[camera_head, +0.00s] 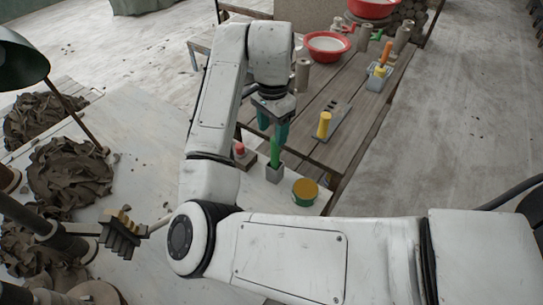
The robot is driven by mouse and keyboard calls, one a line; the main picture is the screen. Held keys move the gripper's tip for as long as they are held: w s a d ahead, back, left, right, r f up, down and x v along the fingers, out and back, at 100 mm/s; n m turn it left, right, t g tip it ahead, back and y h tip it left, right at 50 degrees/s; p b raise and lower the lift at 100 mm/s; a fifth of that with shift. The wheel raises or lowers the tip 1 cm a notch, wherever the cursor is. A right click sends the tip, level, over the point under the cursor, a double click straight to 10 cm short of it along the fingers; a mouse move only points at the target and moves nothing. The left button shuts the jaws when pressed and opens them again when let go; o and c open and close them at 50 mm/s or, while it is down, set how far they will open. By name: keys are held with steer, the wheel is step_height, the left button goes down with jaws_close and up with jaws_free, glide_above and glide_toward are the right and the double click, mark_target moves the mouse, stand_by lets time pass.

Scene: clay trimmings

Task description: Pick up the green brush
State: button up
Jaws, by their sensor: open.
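The green brush (274,151) stands roughly upright in a small grey holder (275,173) near the table corner, just right of my white arm. My gripper (272,133) points down from above, with its teal fingers apart. The top of the brush is at the level of the fingertips, and it appears between or just below them. I cannot tell whether the fingers touch it. The brush's lower end is hidden in the holder.
A yellow-topped green tin (305,191) stands right of the holder, and a red-topped item (240,149) left of it. A yellow-handled tool (324,124) stands on the wooden table (345,150). Farther back are a red basin (327,46) and several rolls. Clay trimmings (70,170) lie left.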

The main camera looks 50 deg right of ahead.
mark_target(275, 160)
steer(key=shift+s+d+f, duration=0.1)
steer(key=shift+d+f, duration=0.05)
steer(key=shift+f, duration=1.55)
steer(key=shift+s+d+f, duration=0.1)
steer(key=shift+d+f, duration=0.05)
steer(key=shift+f, duration=1.55)
jaws_close()
